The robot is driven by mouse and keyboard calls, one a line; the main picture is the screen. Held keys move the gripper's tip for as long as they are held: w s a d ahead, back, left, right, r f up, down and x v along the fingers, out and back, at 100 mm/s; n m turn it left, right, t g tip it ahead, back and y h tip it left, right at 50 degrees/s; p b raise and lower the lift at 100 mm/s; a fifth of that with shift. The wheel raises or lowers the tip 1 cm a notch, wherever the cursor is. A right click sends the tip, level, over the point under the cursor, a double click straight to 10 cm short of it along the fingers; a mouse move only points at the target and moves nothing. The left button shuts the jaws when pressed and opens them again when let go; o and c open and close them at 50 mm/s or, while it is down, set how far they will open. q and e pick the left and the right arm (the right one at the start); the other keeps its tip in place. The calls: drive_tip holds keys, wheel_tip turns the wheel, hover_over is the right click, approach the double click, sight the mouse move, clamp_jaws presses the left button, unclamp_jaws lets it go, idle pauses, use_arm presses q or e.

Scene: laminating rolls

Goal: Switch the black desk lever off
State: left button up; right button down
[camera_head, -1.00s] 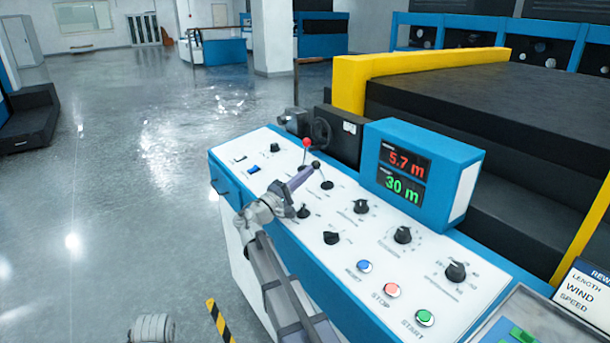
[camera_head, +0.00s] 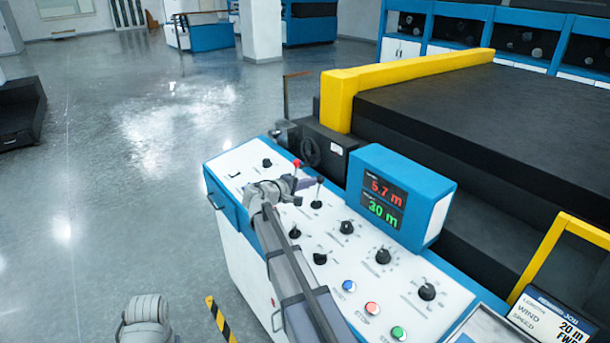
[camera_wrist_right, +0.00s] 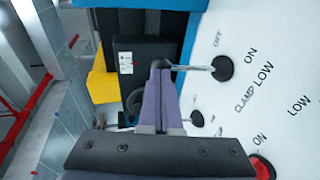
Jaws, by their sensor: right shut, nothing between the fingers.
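The black desk lever (camera_head: 319,187) has a thin metal stem, a black knob and a round black base on the white panel. In the head view it stands near upright, its knob leaning slightly right. My right gripper (camera_head: 309,183) is shut, its purple fingers just left of the knob. In the right wrist view the gripper (camera_wrist_right: 160,80) tips are right by the lever's knob (camera_wrist_right: 161,64), seemingly touching; exact contact is unclear. "OFF" and "ON" are printed near the lever's base there.
A red-knobbed lever (camera_head: 297,163) stands close behind the gripper. A small black lever (camera_head: 294,232), black dials (camera_head: 383,257) and coloured buttons (camera_head: 372,308) are nearby on the panel. A blue display box (camera_head: 402,190) rises to the right. Open floor lies left.

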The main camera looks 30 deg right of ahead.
use_arm(q)
drive_tip(key=shift+r, duration=0.3)
use_arm(e)
drive_tip(key=shift+d+r, duration=0.15)
drive_tip(key=shift+d, duration=0.4)
use_arm(q)
drive_tip(key=shift+a, duration=0.1)
use_arm(e)
drive_tip(key=shift+d, duration=0.1)
